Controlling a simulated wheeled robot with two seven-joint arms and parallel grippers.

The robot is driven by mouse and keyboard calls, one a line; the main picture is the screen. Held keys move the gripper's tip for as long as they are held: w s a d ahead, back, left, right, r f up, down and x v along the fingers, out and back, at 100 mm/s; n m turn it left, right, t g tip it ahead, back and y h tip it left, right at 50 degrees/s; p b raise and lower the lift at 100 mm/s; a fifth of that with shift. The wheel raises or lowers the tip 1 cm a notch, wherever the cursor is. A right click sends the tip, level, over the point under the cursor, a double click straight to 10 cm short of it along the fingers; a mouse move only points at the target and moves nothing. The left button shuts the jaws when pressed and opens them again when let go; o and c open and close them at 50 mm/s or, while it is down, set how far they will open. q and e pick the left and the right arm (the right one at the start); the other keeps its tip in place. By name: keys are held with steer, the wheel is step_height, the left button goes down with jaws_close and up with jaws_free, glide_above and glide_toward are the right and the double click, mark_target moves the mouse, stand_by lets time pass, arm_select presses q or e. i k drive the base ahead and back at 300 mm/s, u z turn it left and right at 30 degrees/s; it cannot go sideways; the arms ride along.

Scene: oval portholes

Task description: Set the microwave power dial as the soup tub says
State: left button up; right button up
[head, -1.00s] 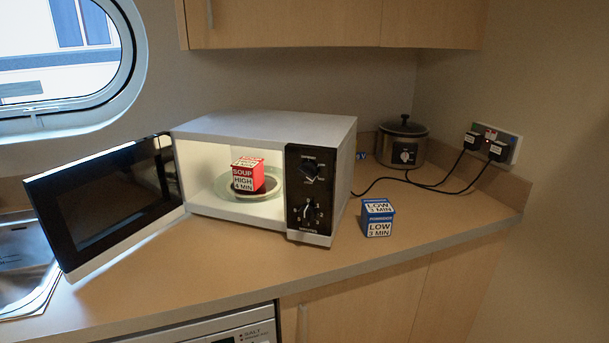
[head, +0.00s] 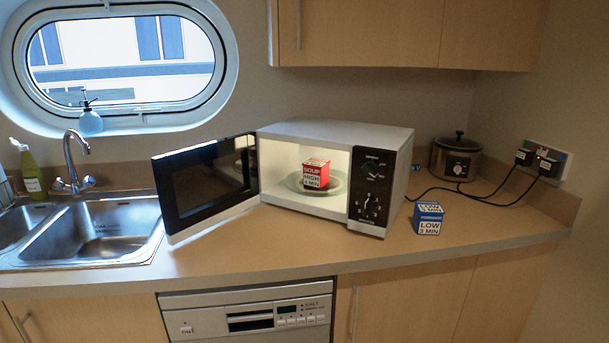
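The microwave (head: 340,133) stands on the counter with its door (head: 205,187) swung wide open to the left. The red and white soup tub (head: 316,174) sits on the glass plate inside; its label reads SOUP, HIGH, 4 MIN. The black control panel (head: 378,187) at the right has an upper dial (head: 374,166) and a lower dial (head: 371,201). Their settings are too small to read. Neither of my grippers is in view.
A blue and white tub (head: 429,219) marked LOW 3 MIN stands on the counter right of the microwave. A slow cooker (head: 456,158) is behind it, with black cables running to a wall socket (head: 544,160). A sink (head: 100,232) is at the left. The counter front is clear.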

mark_target(371, 169)
steer(key=u, duration=0.95)
steer(key=i, duration=0.65)
